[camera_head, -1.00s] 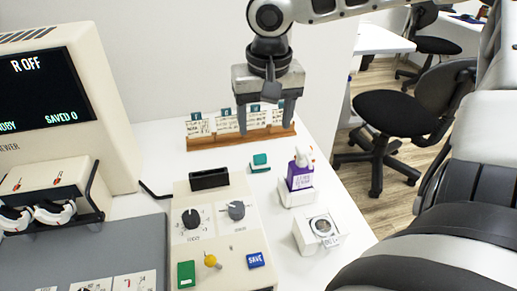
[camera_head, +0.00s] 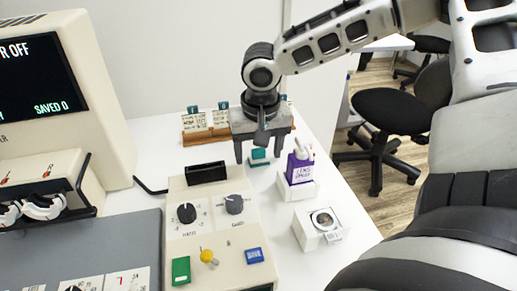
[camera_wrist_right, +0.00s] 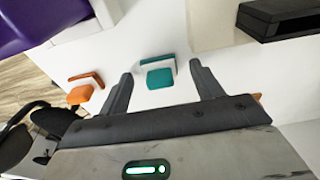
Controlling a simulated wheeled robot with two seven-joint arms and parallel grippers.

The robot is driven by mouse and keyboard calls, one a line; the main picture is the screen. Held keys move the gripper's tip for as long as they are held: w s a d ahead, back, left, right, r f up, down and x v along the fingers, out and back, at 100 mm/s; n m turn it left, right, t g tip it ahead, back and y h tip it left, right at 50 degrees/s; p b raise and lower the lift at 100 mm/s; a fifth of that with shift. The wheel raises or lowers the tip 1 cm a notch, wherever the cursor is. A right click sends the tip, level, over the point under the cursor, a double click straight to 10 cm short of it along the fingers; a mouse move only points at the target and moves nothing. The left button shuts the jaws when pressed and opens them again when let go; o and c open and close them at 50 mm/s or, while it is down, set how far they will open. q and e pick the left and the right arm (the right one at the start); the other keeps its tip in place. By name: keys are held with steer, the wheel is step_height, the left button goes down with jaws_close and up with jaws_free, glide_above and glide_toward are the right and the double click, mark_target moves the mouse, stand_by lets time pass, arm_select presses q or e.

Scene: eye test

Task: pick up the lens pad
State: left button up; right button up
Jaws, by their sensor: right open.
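A small teal pad with a raised back edge (camera_head: 259,156) lies on the white table behind the control panel. It also shows in the right wrist view (camera_wrist_right: 159,78). A similar orange pad (camera_wrist_right: 80,95) lies to its left in the wrist view; I cannot tell by label which is the lens pad. My right gripper (camera_head: 258,158) points down, open and empty, above the teal pad. In the wrist view the teal pad lies between the fingertips (camera_wrist_right: 161,74), with gaps on both sides. My left gripper is not in view.
A purple bottle (camera_head: 300,168) on a white stand is right of the pad. A white box with a round lens (camera_head: 324,220) stands nearer. The control panel (camera_head: 220,256) with knobs is in front. A wooden card rack (camera_head: 205,136) stands behind.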

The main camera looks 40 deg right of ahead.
mark_target(257, 149)
steer(key=shift+c, duration=0.3)
steer(key=c, duration=1)
steer(key=shift+r, duration=0.1)
steer(key=shift+r, duration=0.2)
steer(key=r, duration=0.2)
steer(key=r+p, duration=0.1)
steer(key=shift+s+a+r, duration=0.2)
steer(key=shift+a+r, duration=0.05)
steer(key=shift+r, duration=0.15)
steer(key=s+a+r, duration=0.2)
steer(key=s+r, duration=0.1)
steer(key=s+a+r+p, duration=0.1)
steer(key=s+a+r, duration=0.1)
steer(key=s+a, duration=0.1)
steer(key=s+a+r, duration=0.3)
steer(key=s, duration=0.1)
steer(key=shift+s+a+r+p, duration=0.2)
steer(key=shift+a+r+p, duration=0.05)
steer(key=shift+r+p, duration=0.1)
